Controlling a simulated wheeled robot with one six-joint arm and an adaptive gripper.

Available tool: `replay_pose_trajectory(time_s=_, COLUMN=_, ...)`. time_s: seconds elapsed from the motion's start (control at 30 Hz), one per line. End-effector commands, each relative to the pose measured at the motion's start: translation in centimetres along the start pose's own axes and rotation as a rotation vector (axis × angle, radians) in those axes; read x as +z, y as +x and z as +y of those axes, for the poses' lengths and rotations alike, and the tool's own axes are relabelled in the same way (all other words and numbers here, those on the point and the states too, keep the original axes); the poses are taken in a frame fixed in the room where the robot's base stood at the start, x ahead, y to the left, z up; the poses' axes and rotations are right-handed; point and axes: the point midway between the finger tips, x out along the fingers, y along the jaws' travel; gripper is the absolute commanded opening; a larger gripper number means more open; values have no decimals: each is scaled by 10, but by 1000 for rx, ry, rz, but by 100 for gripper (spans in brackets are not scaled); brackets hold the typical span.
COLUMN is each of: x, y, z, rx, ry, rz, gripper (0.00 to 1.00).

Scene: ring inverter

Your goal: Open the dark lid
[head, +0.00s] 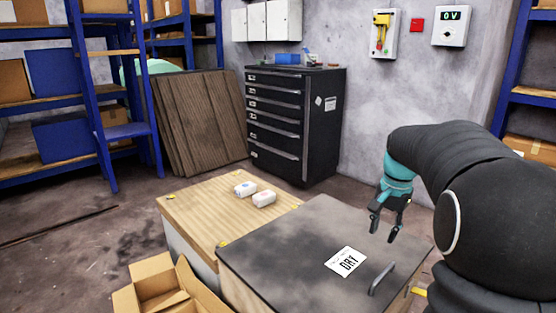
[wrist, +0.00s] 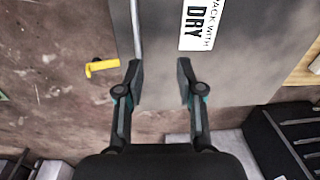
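The dark lid (head: 290,245) is a flat grey panel lying shut on a box in the head view, with a white label reading DRY (head: 346,262) and a bar handle (head: 382,278) near its right edge. In the wrist view the lid (wrist: 240,75) fills the upper middle, with its handle (wrist: 137,30) at its left edge and the label (wrist: 201,25) beside it. My gripper (head: 384,234) is above the lid's far right part, behind the handle and apart from it. In the wrist view my gripper (wrist: 160,82) is open and empty, its fingers pointing toward the lid.
A wooden-topped box (head: 215,205) with two small white packs (head: 264,199) adjoins the lid on the left. An open cardboard box (head: 160,285) stands at the front left. A black drawer cabinet (head: 290,125) stands behind. A yellow object (wrist: 102,66) shows left of the lid.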

Motion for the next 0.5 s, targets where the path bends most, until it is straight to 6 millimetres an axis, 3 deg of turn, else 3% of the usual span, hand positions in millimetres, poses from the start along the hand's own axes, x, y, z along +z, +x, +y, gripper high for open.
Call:
replay_pose_trajectory(time_s=0.07, x=0, y=10, z=1, rx=0, ry=-61, rz=7, gripper=37)
replay_pose_trajectory(time_s=0.2, x=20, y=31, z=15, rx=11, ry=-184, rz=8, gripper=37)
replay_pose_trajectory(time_s=0.5, x=90, y=26, z=33, rx=-3, ry=-416, rz=81, gripper=37)
